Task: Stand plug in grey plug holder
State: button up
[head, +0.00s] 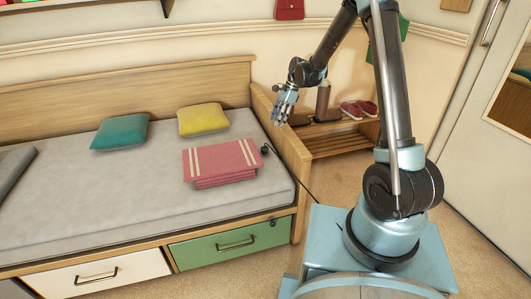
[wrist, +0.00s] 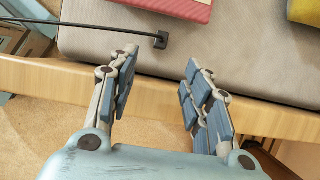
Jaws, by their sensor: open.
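A small black plug (head: 265,150) lies on the grey mattress near its right edge, beside the folded pink blanket. Its black cord runs over the wooden bed side and down to the right. The plug also shows in the wrist view (wrist: 161,40), beyond my fingertips, with the cord leading off left. My gripper (head: 282,108) is above the right end of the bed, fingers downward. In the wrist view my gripper (wrist: 158,76) has its fingers spread apart with nothing between them, over the bed's wooden edge. I cannot pick out a grey plug holder with certainty.
The folded pink blanket (head: 221,163) and a yellow cushion (head: 203,119) lie near the plug. The wooden bed end (head: 281,135) stands up at the right. A wooden rack (head: 340,140) with shoes is beyond it. A small dark fitting (head: 272,221) is on the bed front.

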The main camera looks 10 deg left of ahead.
send_over(265, 147)
jog(key=w+d, duration=0.1)
jog(key=d, duration=0.1)
notch_tip(265, 147, down, 9)
jog(key=shift+w+x, duration=0.1)
jog(key=shift+x, duration=1.35)
jog(key=shift+w+x, duration=0.15)
jog(key=shift+x, duration=1.25)
jog(key=shift+d+f, duration=0.1)
jog(key=shift+d, duration=0.05)
grip_shut()
